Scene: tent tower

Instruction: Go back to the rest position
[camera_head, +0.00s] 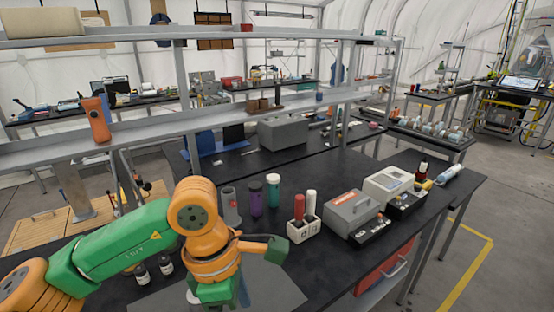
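My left arm, orange and green, comes in from the left over the near black table (330,170). It bends down at the wrist, and my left gripper (218,292) is at the bottom edge of the view, partly cut off. Its fingertips cannot be made out, so I cannot tell whether it is open or holds anything. My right arm and gripper are not in view.
Near the arm stand two dark bottles (153,270), a grey cup (230,206), a purple bottle (256,198), a green-and-white bottle (273,190) and a white holder (303,231) with red and white tubes. Grey instruments (352,212) stand farther right. A metal shelf (250,100) spans behind.

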